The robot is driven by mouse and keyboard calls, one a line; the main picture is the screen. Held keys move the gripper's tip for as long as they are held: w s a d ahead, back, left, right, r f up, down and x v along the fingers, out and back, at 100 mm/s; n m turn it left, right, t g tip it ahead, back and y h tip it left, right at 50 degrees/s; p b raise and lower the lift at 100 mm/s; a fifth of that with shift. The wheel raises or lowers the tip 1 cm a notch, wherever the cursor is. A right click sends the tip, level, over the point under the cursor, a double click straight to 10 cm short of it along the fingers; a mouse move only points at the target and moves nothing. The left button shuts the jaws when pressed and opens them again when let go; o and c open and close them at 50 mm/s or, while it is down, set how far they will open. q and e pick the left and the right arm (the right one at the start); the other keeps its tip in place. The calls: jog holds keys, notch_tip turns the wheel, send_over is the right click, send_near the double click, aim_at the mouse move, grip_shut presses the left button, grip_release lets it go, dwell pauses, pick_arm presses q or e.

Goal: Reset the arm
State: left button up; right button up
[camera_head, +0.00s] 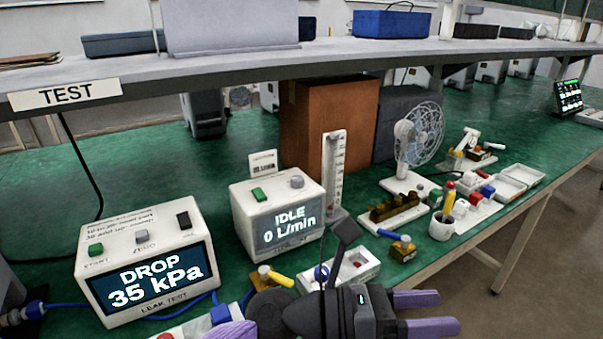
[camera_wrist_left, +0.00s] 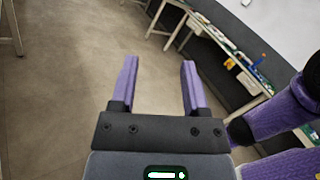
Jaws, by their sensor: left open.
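My left gripper (camera_head: 428,312) shows at the bottom of the head view, its purple fingers apart and pointing right, off the front edge of the bench. In the left wrist view its two purple fingers (camera_wrist_left: 160,88) stand wide apart with only bare floor between them. Nothing is held. A purple and black part of my body shows at the right of the wrist view. My right gripper's fingers do not show in either view.
A green bench holds a leak tester (camera_head: 148,262) reading DROP 35 kPa and a flow meter (camera_head: 277,215) reading IDLE 0 L/min. A white tray (camera_head: 362,268), a brass valve (camera_head: 403,249), a tool cup (camera_head: 441,228) and a fan (camera_head: 417,140) stand nearby. A shelf (camera_head: 300,62) overhangs the back.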

pick_arm(q)
jog(key=w+a+r+n+t+y, duration=0.1)
jog(key=w+a+n+t+y, duration=0.3)
jog(key=n+t, duration=0.7)
jog(key=w+a+r+n+t+y, duration=0.1)
jog(key=w+a+n+t+y, duration=0.15)
jog(key=a+n+t, duration=0.8)
jog(key=a+f+n+g+y, duration=0.6)
jog(key=f+n+y, duration=0.55)
jog(key=n, duration=0.65)
jog(key=s+a+f+n+g, duration=0.4)
jog(key=s+f+g, duration=0.25)
jog(key=s, duration=0.35)
jog(key=s+a+f+n+g, duration=0.5)
jog(key=s+f, duration=0.3)
jog(key=s, duration=0.3)
notch_tip(320, 180, down, 16)
jog(key=s+f+g+y, duration=0.1)
jog(key=s+g, duration=0.1)
jog(key=s, duration=0.1)
jog(key=s+a+f+g, duration=0.1)
jog(key=s+a+f, duration=0.2)
jog(key=s+f, duration=0.7)
jog(key=s+m, duration=0.1)
jog(key=s, duration=0.3)
jog(key=shift+a, duration=0.35)
